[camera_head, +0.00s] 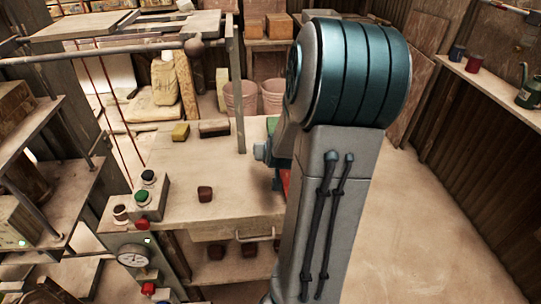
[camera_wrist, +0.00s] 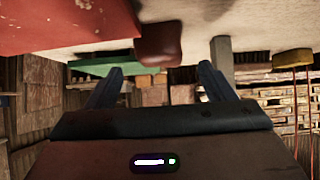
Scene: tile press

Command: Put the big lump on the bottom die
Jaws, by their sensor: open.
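A dark red-brown lump (camera_wrist: 158,46) shows in the wrist view, on the pale bench top, which appears upside down. My gripper (camera_wrist: 160,82) is open and empty; the lump lies beyond it, roughly in line with the gap between its fingers. In the head view a small brown lump (camera_head: 205,194) sits on the bench (camera_head: 180,208) to the left of my arm. I cannot tell whether it is the same lump. My arm hides my gripper there. I cannot make out the bottom die; a red surface (camera_wrist: 60,25) shows close by in the wrist view.
A yellow block (camera_head: 180,132) and a dark brush-like block (camera_head: 214,128) lie at the bench's back. A button box (camera_head: 148,195) stands at its left. More lumps (camera_head: 215,252) lie on the shelf below. A grey post (camera_head: 238,100) rises behind. The floor at right is clear.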

